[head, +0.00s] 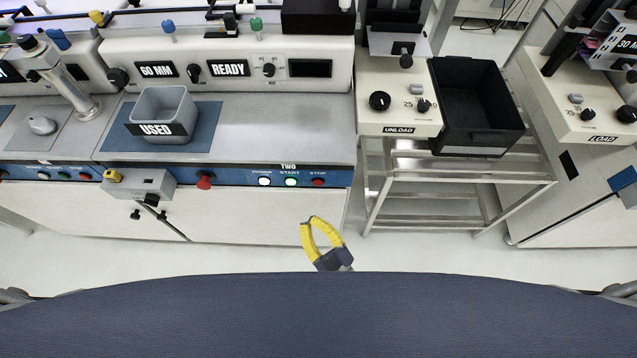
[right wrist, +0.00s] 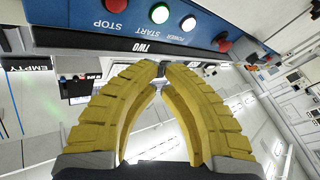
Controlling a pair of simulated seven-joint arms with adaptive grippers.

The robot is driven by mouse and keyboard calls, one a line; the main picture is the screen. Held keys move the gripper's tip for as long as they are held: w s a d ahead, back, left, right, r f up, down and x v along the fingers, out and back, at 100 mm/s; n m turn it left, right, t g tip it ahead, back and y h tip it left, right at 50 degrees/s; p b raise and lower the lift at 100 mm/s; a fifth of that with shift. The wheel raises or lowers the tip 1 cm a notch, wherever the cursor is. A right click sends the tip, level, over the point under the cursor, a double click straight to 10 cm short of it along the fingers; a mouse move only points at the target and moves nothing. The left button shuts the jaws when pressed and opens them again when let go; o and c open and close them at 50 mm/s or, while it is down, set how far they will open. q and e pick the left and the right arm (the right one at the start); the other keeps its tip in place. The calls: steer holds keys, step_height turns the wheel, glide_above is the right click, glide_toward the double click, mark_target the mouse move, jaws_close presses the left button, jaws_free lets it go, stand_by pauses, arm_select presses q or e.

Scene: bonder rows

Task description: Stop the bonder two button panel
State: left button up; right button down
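The panel labelled TWO (head: 335,172) is on the blue front strip of the bonder, with a white POWER button (head: 264,181), a green START button (head: 291,182) and a red STOP button (head: 318,182). In the right wrist view it appears upside down, with the STOP button (right wrist: 116,5) at the top left and the START button (right wrist: 159,13) to its right. My right gripper (head: 311,220) has yellow curved fingers. Its tips are together with nothing between them, below and apart from the STOP button. It also shows in the right wrist view (right wrist: 162,66). My left gripper is not in view.
A red knob (head: 205,181) and a grey box (head: 140,183) are left of the buttons. A grey USED bin (head: 176,104) sits on the bonder top. A black bin (head: 480,138) and the UNLOAD unit (head: 400,115) stand right. The floor before the panel is clear.

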steer(key=shift+r, duration=0.1)
stand_by(0.4)
steer(key=w, duration=0.8)
steer(key=shift+w+d, duration=0.2)
steer(key=shift+w, duration=0.2)
steer(key=shift+w, duration=0.85)
stand_by(2.3)
steer(key=shift+s, duration=0.1)
stand_by(0.3)
steer(key=shift+s, duration=0.75)
steer(key=shift+s, duration=0.15)
steer(key=shift+s+a, duration=0.1)
steer(key=shift+s, duration=2.25)
